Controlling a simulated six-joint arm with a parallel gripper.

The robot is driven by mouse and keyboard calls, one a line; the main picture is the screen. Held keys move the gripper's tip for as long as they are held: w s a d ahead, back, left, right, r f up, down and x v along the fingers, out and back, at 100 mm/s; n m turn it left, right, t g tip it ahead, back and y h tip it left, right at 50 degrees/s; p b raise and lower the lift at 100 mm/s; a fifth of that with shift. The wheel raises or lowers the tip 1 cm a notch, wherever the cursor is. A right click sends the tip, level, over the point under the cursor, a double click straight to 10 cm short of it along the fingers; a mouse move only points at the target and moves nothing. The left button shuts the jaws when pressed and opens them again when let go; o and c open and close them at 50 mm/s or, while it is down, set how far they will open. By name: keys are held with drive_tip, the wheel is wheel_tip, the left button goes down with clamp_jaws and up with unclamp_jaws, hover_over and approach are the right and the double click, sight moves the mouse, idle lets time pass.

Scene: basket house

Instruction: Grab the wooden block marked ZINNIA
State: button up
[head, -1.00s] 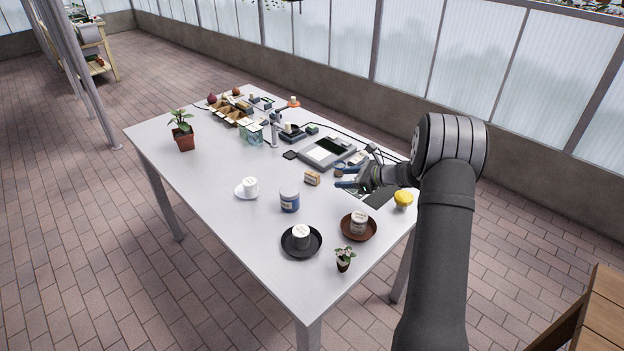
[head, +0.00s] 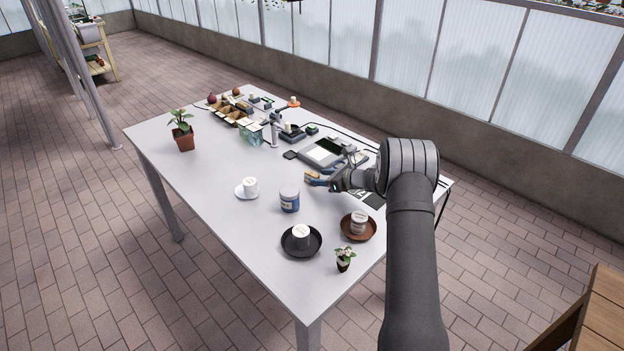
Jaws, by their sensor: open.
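A small tan wooden block (head: 312,175) sits on the white table near its middle; any marking on it is too small to read. My gripper (head: 314,180) is open and low over the table, its dark blue fingertips right at the block. One fingertip shows along the near side of the block. I cannot tell whether the far finger is past the block or whether either finger touches it. The gripper hides part of the block.
A blue-and-white jar (head: 289,200) stands in front of the block, with a white cup (head: 250,186) on a saucer to the left. A black saucer (head: 302,252), a brown saucer (head: 345,231) and a small plant (head: 344,260) are nearer. A grey device (head: 322,153) lies behind.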

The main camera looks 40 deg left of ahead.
sight(318, 177)
drive_tip(key=x, duration=0.5)
drive_tip(key=shift+s, duration=0.15)
drive_tip(key=c, duration=1.1)
